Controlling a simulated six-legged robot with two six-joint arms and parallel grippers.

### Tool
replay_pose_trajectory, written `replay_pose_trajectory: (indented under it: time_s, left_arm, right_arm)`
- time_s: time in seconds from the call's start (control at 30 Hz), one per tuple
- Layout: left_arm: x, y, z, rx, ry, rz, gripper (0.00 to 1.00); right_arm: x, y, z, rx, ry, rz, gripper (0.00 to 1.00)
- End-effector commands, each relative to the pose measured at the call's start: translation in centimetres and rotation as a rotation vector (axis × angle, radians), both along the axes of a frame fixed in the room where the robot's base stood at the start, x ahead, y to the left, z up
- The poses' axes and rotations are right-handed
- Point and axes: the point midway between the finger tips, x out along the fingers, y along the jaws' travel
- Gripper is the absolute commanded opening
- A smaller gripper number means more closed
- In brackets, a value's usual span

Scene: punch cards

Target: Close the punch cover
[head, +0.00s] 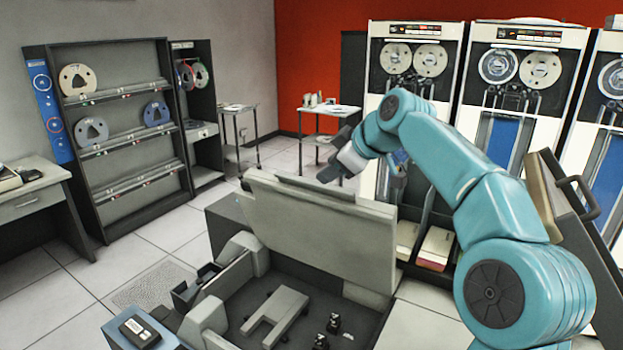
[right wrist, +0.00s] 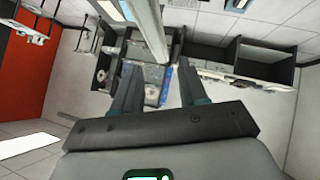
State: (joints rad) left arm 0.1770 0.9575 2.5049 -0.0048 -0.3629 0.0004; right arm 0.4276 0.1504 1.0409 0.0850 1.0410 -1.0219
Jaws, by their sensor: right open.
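The punch cover (head: 318,236) is a wide grey panel standing raised and tilted at the back of the punch. The open punch bed (head: 240,309) below it is dark, with a grey bracket (head: 274,316) and small black parts inside. My right gripper (head: 336,160) is open, near the cover's upper edge. In the right wrist view, my right gripper (right wrist: 157,68) has its two fingers spread, and a long pale edge, likely the cover (right wrist: 148,28), runs between and beyond them. I cannot tell whether they touch. My left gripper is not in view.
Tape cabinets (head: 520,75) stand behind on the right. A dark rack with reels (head: 118,170) stands at the left, and small side tables (head: 325,110) stand behind. A dark panel with a handle (head: 575,205) rises at the right. Tiled floor is free at the left.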

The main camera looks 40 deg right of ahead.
Motion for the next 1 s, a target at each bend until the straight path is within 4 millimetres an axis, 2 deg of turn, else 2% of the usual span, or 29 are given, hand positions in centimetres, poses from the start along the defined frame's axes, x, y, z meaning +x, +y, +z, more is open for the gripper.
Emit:
replay_pose_trajectory:
  time_s: [0.2,0.4,0.6,0.8,0.87,0.93,1.0]
  left_arm:
    - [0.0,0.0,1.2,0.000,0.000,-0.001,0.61]
    - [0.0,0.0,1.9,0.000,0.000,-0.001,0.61]
    - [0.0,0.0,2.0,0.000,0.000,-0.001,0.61]
    - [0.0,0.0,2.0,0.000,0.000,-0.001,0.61]
    - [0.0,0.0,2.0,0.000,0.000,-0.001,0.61]
    - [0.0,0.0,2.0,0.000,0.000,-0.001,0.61]
    - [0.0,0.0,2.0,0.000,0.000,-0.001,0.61]
  right_arm:
    - [4.0,-0.2,-3.3,0.002,0.005,0.001,0.43]
    - [6.4,-0.4,-5.3,0.000,0.004,0.000,0.43]
    - [7.3,-0.6,-6.1,-0.001,0.002,-0.001,0.43]
    - [7.3,-0.7,-6.1,-0.001,0.002,-0.001,0.43]
    - [7.2,-0.7,-6.1,0.000,0.001,0.000,0.26]
    - [7.2,-0.6,-6.1,0.000,0.001,-0.001,0.04]
    - [7.2,-0.7,-6.0,0.000,0.002,-0.001,0.00]
